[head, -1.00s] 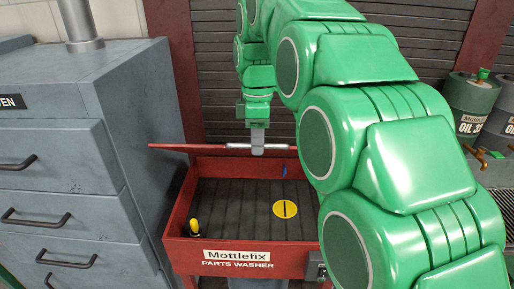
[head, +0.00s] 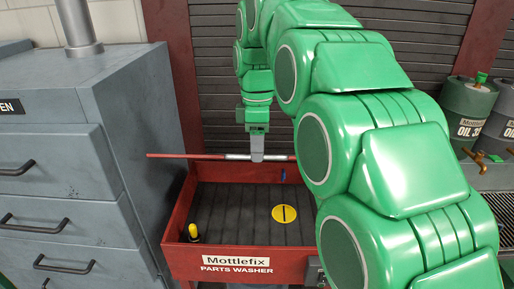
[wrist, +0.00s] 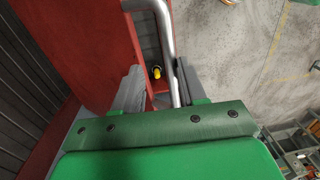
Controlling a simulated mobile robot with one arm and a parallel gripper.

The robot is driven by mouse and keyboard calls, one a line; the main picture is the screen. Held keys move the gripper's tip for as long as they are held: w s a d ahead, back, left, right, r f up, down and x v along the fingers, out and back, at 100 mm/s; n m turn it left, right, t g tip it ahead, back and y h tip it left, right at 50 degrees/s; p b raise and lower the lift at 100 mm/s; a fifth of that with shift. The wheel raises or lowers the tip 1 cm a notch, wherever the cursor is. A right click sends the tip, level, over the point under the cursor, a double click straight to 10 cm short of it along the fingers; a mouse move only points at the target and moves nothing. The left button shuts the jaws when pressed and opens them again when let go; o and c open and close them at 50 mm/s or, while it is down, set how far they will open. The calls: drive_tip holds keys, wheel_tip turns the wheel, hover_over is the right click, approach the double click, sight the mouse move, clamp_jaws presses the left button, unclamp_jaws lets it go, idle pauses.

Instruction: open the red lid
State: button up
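The red lid (head: 185,156) of the parts washer is raised off the basin. In the head view it shows almost edge-on, as a thin line. Its silver handle (head: 236,157) runs along the front edge. My gripper (head: 257,155) points down at the handle. In the wrist view the lid (wrist: 70,45) fills the upper left, and the bent handle (wrist: 168,45) passes between the fingers of my gripper (wrist: 158,85). The fingers stand apart; the handle lies close to the right finger, with a gap to the left one. Contact is not clear.
The red parts washer basin (head: 174,245) shows its dark ribbed floor, a yellow disc (head: 284,214) and a yellow-topped knob (head: 194,231). A grey drawer cabinet (head: 140,130) stands close on the left. Oil drums (head: 467,105) stand at the right. My arm hides the washer's right side.

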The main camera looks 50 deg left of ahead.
drive_tip(key=shift+s, duration=0.15)
drive_tip(key=s+d+f, duration=0.2)
drive_tip(key=f, duration=0.7)
drive_tip(key=s+d+f+t+y, duration=0.1)
drive_tip(key=s+d+f, duration=0.2)
drive_tip(key=f, duration=0.6)
drive_tip(key=s+d+f+t+y, duration=0.1)
drive_tip(key=s+d+f, duration=0.2)
drive_tip(key=f, duration=0.7)
idle(0.5)
drive_tip(key=shift+r, duration=0.1)
wheel_tip(320, 180, up, 8)
drive_tip(key=f, duration=0.1)
wheel_tip(320, 180, down, 7)
idle(0.9)
